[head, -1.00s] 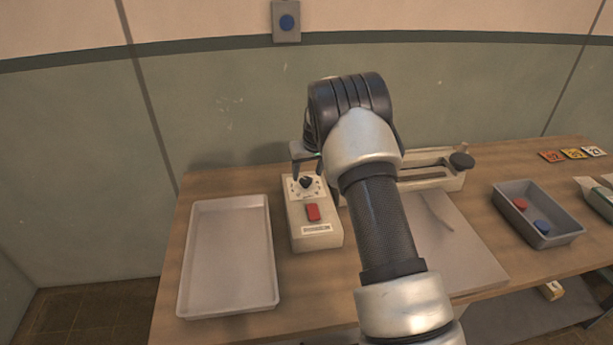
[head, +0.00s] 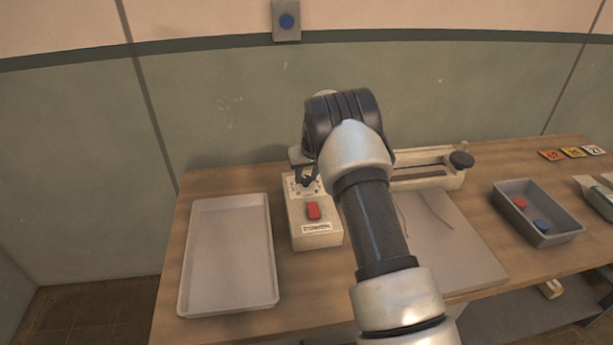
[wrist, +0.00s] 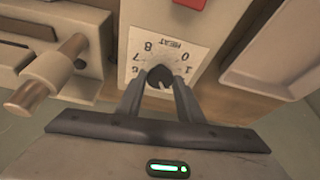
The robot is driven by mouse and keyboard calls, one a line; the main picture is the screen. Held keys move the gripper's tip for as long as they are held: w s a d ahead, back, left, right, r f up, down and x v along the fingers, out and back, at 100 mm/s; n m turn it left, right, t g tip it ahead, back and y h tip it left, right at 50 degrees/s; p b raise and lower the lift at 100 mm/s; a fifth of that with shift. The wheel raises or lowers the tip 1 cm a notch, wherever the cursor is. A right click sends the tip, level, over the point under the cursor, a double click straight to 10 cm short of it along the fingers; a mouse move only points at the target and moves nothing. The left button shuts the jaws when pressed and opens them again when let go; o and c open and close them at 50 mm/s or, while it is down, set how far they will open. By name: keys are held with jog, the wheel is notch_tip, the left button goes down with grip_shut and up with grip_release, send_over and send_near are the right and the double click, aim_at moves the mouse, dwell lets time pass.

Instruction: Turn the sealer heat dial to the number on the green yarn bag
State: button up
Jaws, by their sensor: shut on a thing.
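The sealer control box (head: 322,238) stands on the bench with a red switch (head: 313,211) on top. Its black heat dial (wrist: 159,76) sits on a white plate (wrist: 170,52) marked HEAT with numbers around it, seen upside down in the wrist view. My gripper (wrist: 160,84) is shut on the dial, one finger on each side. In the head view my gripper (head: 305,178) largely covers the dial. The dial's pointer setting is too small to tell. I cannot make out a green yarn bag for certain; a green and white item (head: 598,198) is cut by the right edge.
A grey tray (head: 228,300) lies left of the box. The sealer arm with a black knob (head: 461,160) is at the right. A grey bin (head: 560,238) holds red and blue discs.

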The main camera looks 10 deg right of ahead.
jog(key=shift+a, duration=0.1)
jog(key=m+h+b, duration=0.1)
jog(key=m, duration=0.1)
jog(key=shift+a+f+m+b, duration=0.1)
jog(key=shift+f+m+b, duration=0.05)
jog(key=shift+m+b, duration=0.25)
jog(key=shift+a+m+g+h+b, duration=0.1)
jog(key=shift+m+g+h+b, duration=0.45)
jog(key=shift+m, duration=1.45)
jog(key=shift+h, duration=0.25)
jog(key=o, duration=1.1)
jog(key=shift+c, duration=0.2)
jog(key=b+v, duration=0.1)
jog(key=v, duration=1.6)
jog(key=shift+s+r, duration=0.2)
jog(key=shift+s, duration=0.2)
